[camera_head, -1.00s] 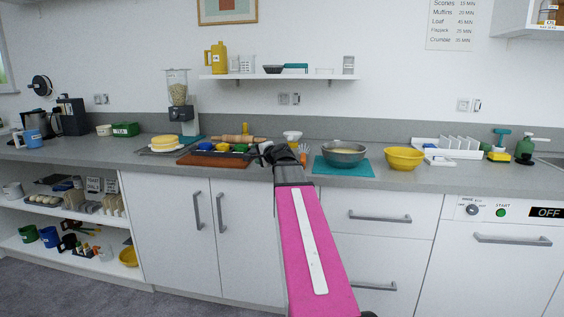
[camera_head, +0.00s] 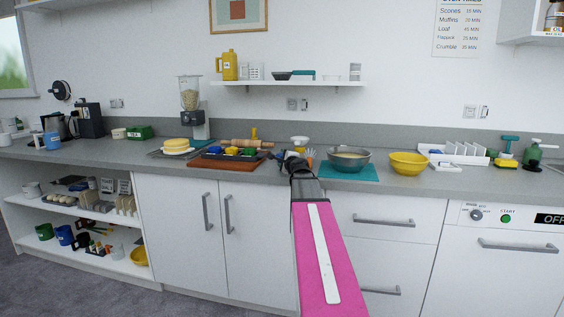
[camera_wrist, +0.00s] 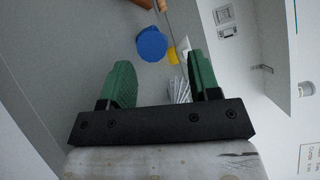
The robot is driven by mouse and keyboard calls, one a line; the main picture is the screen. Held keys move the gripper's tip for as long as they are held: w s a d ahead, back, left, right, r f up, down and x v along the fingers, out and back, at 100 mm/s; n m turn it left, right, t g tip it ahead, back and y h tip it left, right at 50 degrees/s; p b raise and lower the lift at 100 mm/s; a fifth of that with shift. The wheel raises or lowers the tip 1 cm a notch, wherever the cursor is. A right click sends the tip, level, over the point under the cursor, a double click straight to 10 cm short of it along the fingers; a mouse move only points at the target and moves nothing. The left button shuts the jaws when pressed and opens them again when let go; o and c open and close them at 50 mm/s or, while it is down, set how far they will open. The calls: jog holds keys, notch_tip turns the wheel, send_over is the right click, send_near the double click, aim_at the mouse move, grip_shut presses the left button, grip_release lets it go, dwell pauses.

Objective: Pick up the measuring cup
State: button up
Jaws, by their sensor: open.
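I cannot tell for certain which thing is the measuring cup. Clear, marked containers (camera_head: 256,72) on the wall shelf look most like one. A round blue thing (camera_wrist: 151,44) lies beyond my fingers in the wrist view, with a yellow piece (camera_wrist: 172,56) beside it; neither is clearly a cup. My gripper (camera_wrist: 160,62) has its two green fingers apart with nothing held between them. In the head view my gripper (camera_head: 297,160) is over the counter's front part, right of the dark tray (camera_head: 222,158) with coloured pieces, and my dark wrist hides part of it.
A grey bowl (camera_head: 350,161) on a teal mat (camera_head: 347,174) and a yellow bowl (camera_head: 409,164) stand right of my gripper. A rolling pin (camera_head: 246,144) lies behind the tray. A white bowl-topped thing (camera_head: 299,141) stands behind my gripper. The blender (camera_head: 190,98) stands further left.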

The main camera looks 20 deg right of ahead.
aim_at(280, 155)
jog(key=w, duration=0.4)
jog(key=shift+w+a+f, duration=0.1)
jog(key=shift+w+a, duration=0.15)
jog(key=shift+a, duration=0.05)
grip_shut()
jog(key=shift+r, duration=0.45)
jog(key=r, duration=0.3)
jog(key=shift+s+a+r, duration=0.1)
jog(key=shift+a+r, duration=0.15)
jog(key=shift+r, duration=0.05)
jog(key=s+a+r, duration=0.1)
jog(key=a+r, duration=0.5)
jog(key=a, duration=0.5)
jog(key=shift+s+r, duration=0.25)
jog(key=shift+s, duration=0.05)
jog(key=c, duration=0.6)
grip_release()
jog(key=c, duration=0.4)
